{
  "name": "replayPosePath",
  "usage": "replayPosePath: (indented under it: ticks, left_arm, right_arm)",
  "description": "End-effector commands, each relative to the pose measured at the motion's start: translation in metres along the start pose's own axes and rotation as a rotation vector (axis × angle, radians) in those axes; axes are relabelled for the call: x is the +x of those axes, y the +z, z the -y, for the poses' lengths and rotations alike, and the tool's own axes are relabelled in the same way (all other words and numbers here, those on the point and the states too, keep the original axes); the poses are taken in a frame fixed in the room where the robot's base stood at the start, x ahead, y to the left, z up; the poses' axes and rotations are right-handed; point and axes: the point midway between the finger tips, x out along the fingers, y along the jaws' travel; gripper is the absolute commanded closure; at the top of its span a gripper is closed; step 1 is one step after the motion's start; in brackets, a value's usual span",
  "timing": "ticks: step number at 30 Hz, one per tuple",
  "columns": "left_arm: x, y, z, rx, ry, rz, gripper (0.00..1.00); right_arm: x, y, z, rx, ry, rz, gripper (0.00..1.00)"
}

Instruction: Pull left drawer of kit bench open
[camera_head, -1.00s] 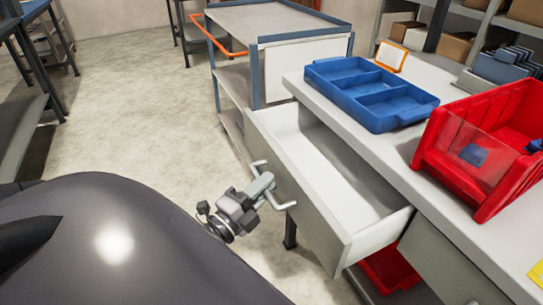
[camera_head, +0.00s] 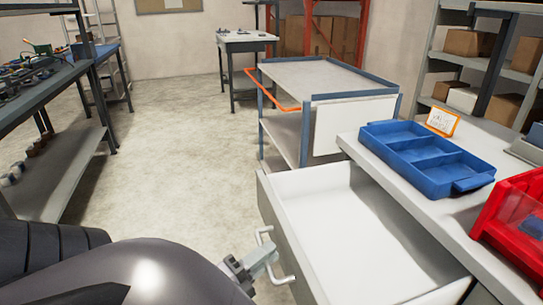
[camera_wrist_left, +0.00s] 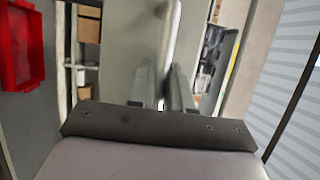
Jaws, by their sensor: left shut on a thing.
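The left drawer (camera_head: 352,230) of the kit bench (camera_head: 420,180) stands well out from the bench, and its white inside looks empty where it shows. A pale bar handle (camera_head: 284,278) is on its front. My left gripper (camera_head: 268,253) is shut on this handle. In the left wrist view the handle (camera_wrist_left: 171,35) runs between the two fingers of the gripper (camera_wrist_left: 165,85). The lower part of the drawer front is cut off by the picture edge. My right gripper is not in view.
A blue divided tray (camera_head: 425,160) and a red bin (camera_head: 515,215) stand on the bench top. A grey cart (camera_head: 330,75) with an orange handle is beyond the drawer. Dark shelving (camera_head: 60,170) stands at left. The floor (camera_head: 175,140) between is clear.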

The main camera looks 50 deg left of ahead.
Motion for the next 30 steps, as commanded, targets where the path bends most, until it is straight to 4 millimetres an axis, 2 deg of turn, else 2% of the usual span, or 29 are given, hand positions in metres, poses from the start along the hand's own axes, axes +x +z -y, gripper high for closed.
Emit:
replayPosePath:
  ticks: [9, 10, 11, 12, 22, 26, 30]
  left_arm:
    - [-0.001, 0.001, 0.0, 0.0, 0.001, 0.001, 1.0]
    - [-0.001, 0.001, 0.0, 0.0, 0.001, 0.001, 0.74]
    - [-0.001, 0.001, 0.0, 0.0, 0.001, 0.001, 0.65]
    - [-0.001, 0.001, 0.0, 0.0, 0.001, 0.001, 0.6]
    - [-0.003, 0.0, -0.001, -0.001, 0.001, 0.001, 0.6]
    - [-0.017, 0.0, -0.002, -0.002, 0.003, 0.003, 0.6]
    - [-0.039, 0.001, -0.002, -0.001, 0.004, 0.004, 0.6]
  right_arm:
    - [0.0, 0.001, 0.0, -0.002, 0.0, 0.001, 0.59]
    - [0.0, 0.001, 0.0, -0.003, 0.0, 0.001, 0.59]
    - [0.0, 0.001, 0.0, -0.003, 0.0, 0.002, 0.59]
    - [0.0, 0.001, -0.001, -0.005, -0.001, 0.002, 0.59]
    - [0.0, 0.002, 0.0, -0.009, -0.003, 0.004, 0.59]
    - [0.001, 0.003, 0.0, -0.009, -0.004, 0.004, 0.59]
    - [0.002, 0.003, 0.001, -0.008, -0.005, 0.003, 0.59]
